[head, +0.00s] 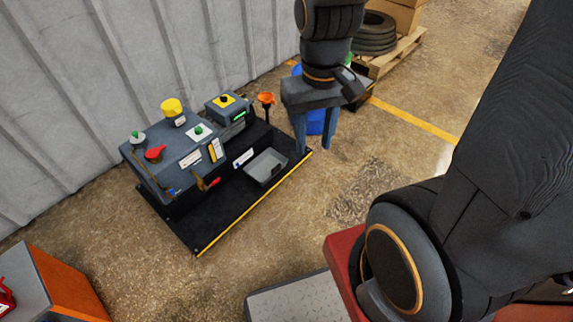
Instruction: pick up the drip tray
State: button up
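The drip tray (265,166) looks like a shallow grey rectangular tray. It sits near the right end of a black bench top (195,232), close to the yellow-striped front edge, and looks empty. My gripper (315,147) points down, to the right of the tray and higher in the picture. Its two blue-grey fingers are apart with nothing held between them. The gripper and tray are not touching. The gripper's exact height above the bench is hard to tell.
A grey machine (165,160) with a red handle and yellow knob fills the bench's back left. A blue drum (316,120) is behind my fingers. Tyres (374,35) sit on a pallet.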

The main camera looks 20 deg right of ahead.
aim_at(265, 167)
jog(key=z, duration=0.05)
jog(key=k, duration=0.45)
jog(key=u, duration=0.55)
jog(key=i, duration=1.35)
jog(key=z, duration=0.6)
